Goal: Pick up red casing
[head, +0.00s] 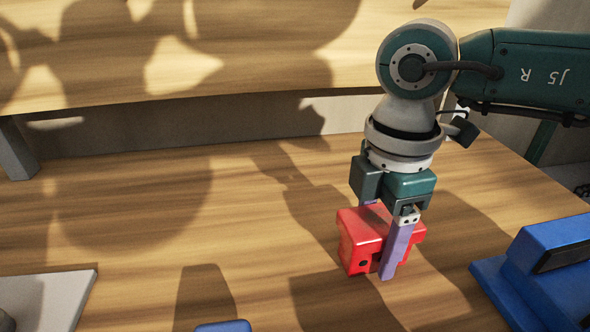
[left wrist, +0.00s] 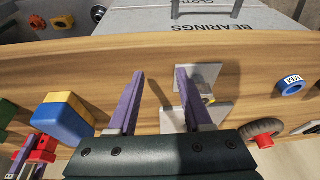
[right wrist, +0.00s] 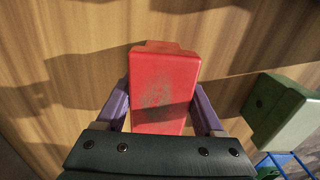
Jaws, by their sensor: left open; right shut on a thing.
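The red casing (head: 362,238) is a blocky red part near the middle right of the table in the head view. My right gripper (head: 388,240) comes down from above, with its purple fingers on either side of the casing. In the right wrist view the casing (right wrist: 160,92) fills the space between the two fingers (right wrist: 160,108). I cannot tell whether its underside touches the table. My left gripper (left wrist: 158,100) is open and empty in its wrist view, and is outside the head view.
A blue part (head: 545,262) stands at the right of the table. A pale plate (head: 60,296) lies at lower left. A green block (right wrist: 282,110) shows in the right wrist view. A bin marked BEARINGS (left wrist: 240,14) stands beyond the table edge in the left wrist view. The table's middle left is clear.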

